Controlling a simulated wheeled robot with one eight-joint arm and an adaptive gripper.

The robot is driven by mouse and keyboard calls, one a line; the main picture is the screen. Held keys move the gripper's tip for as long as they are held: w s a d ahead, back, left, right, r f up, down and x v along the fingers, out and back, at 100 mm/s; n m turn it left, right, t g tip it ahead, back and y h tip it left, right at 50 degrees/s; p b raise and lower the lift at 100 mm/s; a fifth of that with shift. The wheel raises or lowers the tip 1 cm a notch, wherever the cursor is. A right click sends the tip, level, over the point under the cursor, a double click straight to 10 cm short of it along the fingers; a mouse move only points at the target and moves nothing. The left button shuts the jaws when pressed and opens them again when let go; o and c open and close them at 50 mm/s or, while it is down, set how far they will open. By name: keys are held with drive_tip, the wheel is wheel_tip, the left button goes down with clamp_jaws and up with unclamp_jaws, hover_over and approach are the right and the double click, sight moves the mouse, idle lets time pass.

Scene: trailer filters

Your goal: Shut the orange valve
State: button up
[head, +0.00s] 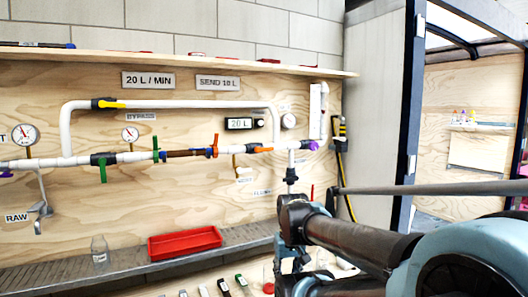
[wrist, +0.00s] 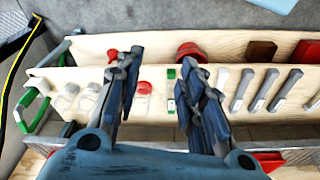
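On the horizontal pipe in the head view, an orange handle (head: 262,149) lies along the pipe beside a black fitting, left of the vertical branch. A red-orange handle (head: 214,146) stands across the pipe at the right end of a brown section. My gripper (wrist: 165,95) is open in the wrist view, its fingers wide apart with nothing between them. It points down over a wooden rack and touches no valve. In the head view my arm comes in from the right, below and right of the orange handle; the fingertips are unclear there.
Other handles on the pipes are yellow (head: 110,104), green (head: 155,145) and purple (head: 313,145). A red tray (head: 185,243) and a clear bottle (head: 99,250) stand on the ledge. The wooden rack (wrist: 85,48) holds several small items. A grey wall panel (head: 375,90) stands right of the board.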

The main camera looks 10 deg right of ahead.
drive_tip(key=shift+w+d, duration=0.25)
drive_tip(key=shift+w, duration=0.25)
drive_tip(key=w+a+r+m+t+y, duration=0.3)
drive_tip(key=w+r, duration=0.5)
drive_tip(key=w, duration=0.1)
drive_tip(key=w+a+r+m+t+y, duration=0.3)
drive_tip(key=w+r+t+y, duration=0.1)
drive_tip(key=w+r, duration=0.4)
drive_tip(key=w+d+r+m+t, duration=0.3)
drive_tip(key=w+d+r+m, duration=0.1)
drive_tip(key=w+r, duration=0.25)
drive_tip(key=m+t+h, duration=0.2)
drive_tip(key=m+t, duration=0.3)
approach(269, 149)
drive_tip(key=x, duration=1)
drive_tip(key=shift+w+f, duration=0.15)
drive_tip(key=shift+w, duration=0.15)
